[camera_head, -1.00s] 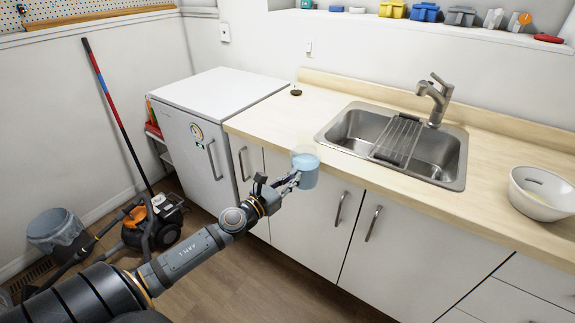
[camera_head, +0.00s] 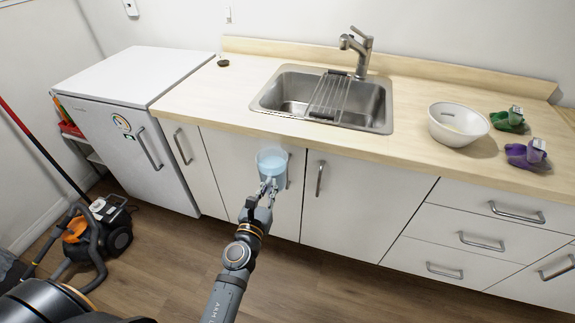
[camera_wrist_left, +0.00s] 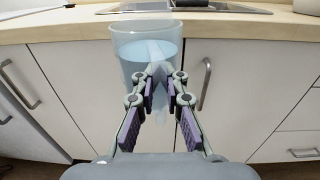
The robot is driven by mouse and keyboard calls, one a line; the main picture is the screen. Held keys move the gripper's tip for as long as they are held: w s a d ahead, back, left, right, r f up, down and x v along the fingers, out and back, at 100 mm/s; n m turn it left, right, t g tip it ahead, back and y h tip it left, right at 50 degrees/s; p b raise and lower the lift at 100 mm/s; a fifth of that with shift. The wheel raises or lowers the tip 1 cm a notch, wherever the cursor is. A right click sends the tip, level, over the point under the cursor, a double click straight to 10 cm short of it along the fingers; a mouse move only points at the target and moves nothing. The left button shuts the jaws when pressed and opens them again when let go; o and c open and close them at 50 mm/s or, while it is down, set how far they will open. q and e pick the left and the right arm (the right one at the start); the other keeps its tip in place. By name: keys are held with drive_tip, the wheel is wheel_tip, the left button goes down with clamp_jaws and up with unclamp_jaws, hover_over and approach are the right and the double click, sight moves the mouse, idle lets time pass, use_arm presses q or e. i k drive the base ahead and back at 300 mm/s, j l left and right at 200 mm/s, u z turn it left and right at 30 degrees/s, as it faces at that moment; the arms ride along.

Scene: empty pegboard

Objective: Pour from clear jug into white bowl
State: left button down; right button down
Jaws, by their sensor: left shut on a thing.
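The clear jug (camera_head: 272,162) holds pale blue liquid and is upright in front of the cabinet doors, near the counter's front edge. My left gripper (camera_head: 267,187) is shut on the jug at its near side. In the left wrist view the jug (camera_wrist_left: 146,50) stands beyond the fingers (camera_wrist_left: 160,82), with liquid filling much of it. The grip point itself is partly hidden by the fingers. The white bowl (camera_head: 458,124) stands upright on the counter, right of the sink and well to the right of the jug. My right gripper is not in view.
A steel sink (camera_head: 277,97) with a rack and tap lies between fridge and bowl. A green item (camera_head: 508,121) and a purple item (camera_head: 525,155) lie right of the bowl. The counter (camera_head: 400,148) is bare in front of the sink. A vacuum cleaner (camera_head: 100,228) stands at left.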

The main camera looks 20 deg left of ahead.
sight(452, 125)
drive_tip(key=l+u, duration=0.15)
drive_tip(key=l, duration=0.65)
drive_tip(key=l+u, duration=0.15)
drive_tip(key=l, duration=0.65)
drive_tip(key=l+u, duration=0.15)
drive_tip(key=l, duration=0.6)
drive_tip(key=k+l+u, duration=0.15)
drive_tip(key=l, duration=0.65)
